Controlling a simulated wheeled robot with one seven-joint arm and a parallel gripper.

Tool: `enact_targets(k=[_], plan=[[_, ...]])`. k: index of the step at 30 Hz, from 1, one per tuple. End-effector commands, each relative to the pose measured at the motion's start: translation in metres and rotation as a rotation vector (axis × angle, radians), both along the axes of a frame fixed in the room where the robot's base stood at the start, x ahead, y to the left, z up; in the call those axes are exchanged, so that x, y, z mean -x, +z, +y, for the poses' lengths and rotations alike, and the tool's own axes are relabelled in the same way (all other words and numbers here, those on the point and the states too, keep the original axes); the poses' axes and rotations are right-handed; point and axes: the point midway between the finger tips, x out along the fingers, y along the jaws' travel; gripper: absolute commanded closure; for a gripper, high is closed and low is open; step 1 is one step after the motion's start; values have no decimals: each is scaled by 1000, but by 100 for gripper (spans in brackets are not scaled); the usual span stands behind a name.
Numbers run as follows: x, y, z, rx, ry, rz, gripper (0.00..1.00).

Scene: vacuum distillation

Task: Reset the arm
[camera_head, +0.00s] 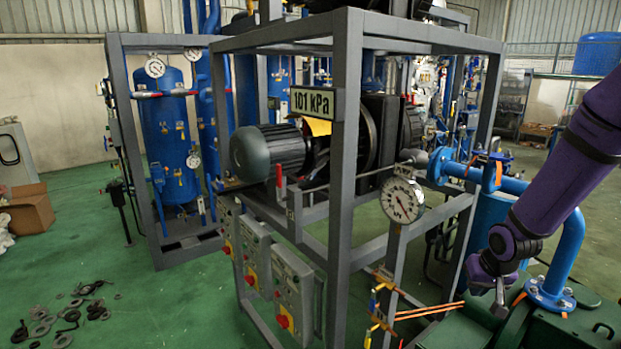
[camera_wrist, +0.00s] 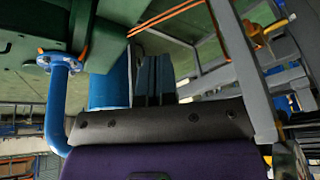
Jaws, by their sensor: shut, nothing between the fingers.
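My purple arm comes in from the right edge in the head view. My gripper (camera_head: 499,298) hangs at its lower end, pointing down, just left of a blue pipe (camera_head: 572,250) and above green equipment (camera_head: 462,330). In the wrist view my gripper (camera_wrist: 155,72) shows as two dark fingers side by side, shut with nothing between them. The blue pipe (camera_wrist: 56,110) and its flange show at the left there. A blue cylinder (camera_wrist: 110,90) shows just left of the fingers.
A grey steel frame (camera_head: 345,170) with a motor (camera_head: 270,150), a "101 kPa" display (camera_head: 312,103) and a round gauge (camera_head: 402,199) stands left of my arm. Control boxes (camera_head: 293,290) with red knobs hang on it. Loose dark parts (camera_head: 70,315) lie on the open green floor at left.

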Motion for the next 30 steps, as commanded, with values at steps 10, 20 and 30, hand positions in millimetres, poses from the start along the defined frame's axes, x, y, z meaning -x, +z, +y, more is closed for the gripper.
enact_targets(k=[10, 20, 30], plan=[[35, 106, 15, 128, 14, -16, 100], [92, 189, 38, 175, 17, -38, 100], [168, 251, 63, 155, 41, -73, 100]])
